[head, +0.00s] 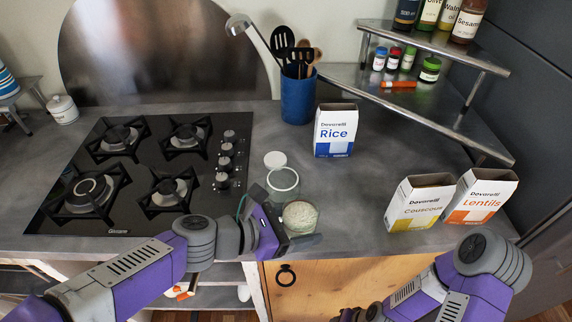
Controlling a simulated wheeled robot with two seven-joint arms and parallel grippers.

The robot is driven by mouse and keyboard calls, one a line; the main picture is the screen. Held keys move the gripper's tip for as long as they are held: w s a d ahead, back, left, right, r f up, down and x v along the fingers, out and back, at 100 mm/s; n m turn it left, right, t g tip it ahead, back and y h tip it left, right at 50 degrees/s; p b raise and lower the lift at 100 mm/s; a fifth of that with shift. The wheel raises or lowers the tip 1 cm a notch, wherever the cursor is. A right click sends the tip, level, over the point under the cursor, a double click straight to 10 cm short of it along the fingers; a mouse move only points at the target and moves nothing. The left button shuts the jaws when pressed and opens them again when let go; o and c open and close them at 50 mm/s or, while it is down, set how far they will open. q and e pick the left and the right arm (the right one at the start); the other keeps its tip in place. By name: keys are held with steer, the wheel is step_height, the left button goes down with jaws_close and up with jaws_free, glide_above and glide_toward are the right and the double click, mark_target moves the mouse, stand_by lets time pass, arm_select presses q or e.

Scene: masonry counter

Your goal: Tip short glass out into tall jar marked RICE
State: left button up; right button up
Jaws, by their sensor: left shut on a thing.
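The short glass (300,216) holds pale grains and stands near upright at the counter's front edge. My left gripper (296,236) is shut on the short glass from its near left side, and its fingers are partly hidden. A clear open jar (283,180) stands just behind and left of the glass; its lower part is hidden by my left gripper and the glass. I cannot read a RICE marking on it. My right gripper (352,315) is low at the bottom edge, partly cut off, and its fingers cannot be made out.
A white lid (275,159) lies behind the jar. A Rice box (335,132) and a blue utensil pot (297,97) stand farther back. Couscous (416,205) and Lentils (478,197) boxes stand at right. A gas hob (130,205) is at left. The counter between jar and boxes is clear.

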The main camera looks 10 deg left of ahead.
mark_target(297, 196)
arm_select(q)
steer(key=shift+s+r, duration=0.1)
steer(key=shift+r, duration=0.05)
steer(key=r+p, duration=0.2)
steer(key=p, duration=0.2)
steer(key=w+r+n+g+p, duration=0.1)
steer(key=r+p, duration=0.1)
steer(key=p, duration=0.1)
steer(key=a+r+n+p, duration=0.1)
steer(key=r+p, duration=0.1)
steer(key=p, duration=0.2)
steer(key=shift+w+h+p, duration=0.3)
steer(key=shift+h+p, duration=0.05)
steer(key=shift+h, duration=0.05)
steer(key=shift+f+n+g, duration=0.2)
steer(key=shift+n+g, duration=0.1)
steer(key=shift+w+a+r+p, duration=0.15)
steer(key=shift+r+p, duration=0.2)
steer(key=shift+p, duration=0.2)
steer(key=shift+r, duration=0.1)
